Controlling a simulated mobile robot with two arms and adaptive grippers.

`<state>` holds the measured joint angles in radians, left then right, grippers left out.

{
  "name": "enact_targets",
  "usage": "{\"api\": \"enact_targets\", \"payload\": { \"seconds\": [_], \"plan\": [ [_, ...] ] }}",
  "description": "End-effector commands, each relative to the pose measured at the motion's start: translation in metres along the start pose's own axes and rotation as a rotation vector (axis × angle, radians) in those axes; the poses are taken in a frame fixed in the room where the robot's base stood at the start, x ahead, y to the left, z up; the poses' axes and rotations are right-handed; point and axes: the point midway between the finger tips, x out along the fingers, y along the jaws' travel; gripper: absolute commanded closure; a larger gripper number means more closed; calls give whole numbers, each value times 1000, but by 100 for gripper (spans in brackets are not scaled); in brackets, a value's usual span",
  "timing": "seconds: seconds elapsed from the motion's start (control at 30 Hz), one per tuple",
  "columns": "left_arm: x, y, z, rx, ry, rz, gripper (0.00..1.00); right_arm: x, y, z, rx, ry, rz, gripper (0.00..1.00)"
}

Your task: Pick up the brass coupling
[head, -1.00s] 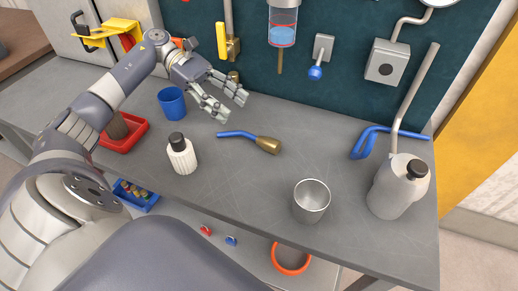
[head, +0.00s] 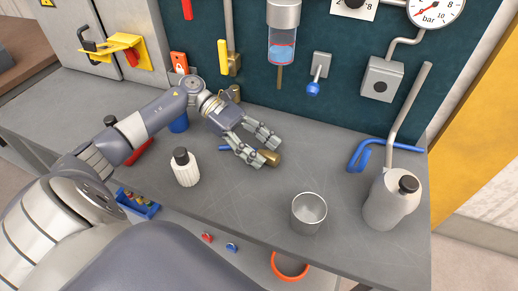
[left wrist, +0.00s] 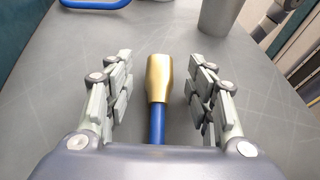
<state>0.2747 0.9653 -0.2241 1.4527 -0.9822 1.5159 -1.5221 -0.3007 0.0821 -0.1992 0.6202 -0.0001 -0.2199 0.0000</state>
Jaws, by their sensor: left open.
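The brass coupling (head: 272,158) is a gold-coloured sleeve on the end of a blue hose, lying on the grey bench. In the head view my left gripper (head: 262,150) is low over it and hides most of the coupling and hose. In the left wrist view the coupling (left wrist: 159,78) lies between the two open fingers, with a visible gap on each side. The blue hose (left wrist: 157,125) runs from it back towards my palm. My left gripper (left wrist: 160,90) is open and holds nothing. My right gripper is not in view.
A metal cup (head: 309,212) stands in front to the right, with a grey bottle (head: 389,200) beyond it. A white ribbed bottle (head: 185,168) stands left of the gripper. A blue bent handle (head: 365,155) lies at the bench's right. The bench between coupling and cup is clear.

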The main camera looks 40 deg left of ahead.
Motion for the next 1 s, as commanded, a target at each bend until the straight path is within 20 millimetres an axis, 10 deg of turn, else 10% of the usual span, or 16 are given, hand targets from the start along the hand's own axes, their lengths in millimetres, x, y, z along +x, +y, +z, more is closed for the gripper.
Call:
{"api": "enact_targets", "payload": {
  "seconds": [0.23,0.43,1.0],
  "plan": [
    [2,0,-1,0,0,1,50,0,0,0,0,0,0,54],
    [2,0,-1,0,1,0,95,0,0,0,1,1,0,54],
    [-12,1,32,7,4,2,95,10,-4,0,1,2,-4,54]
  ]
}}
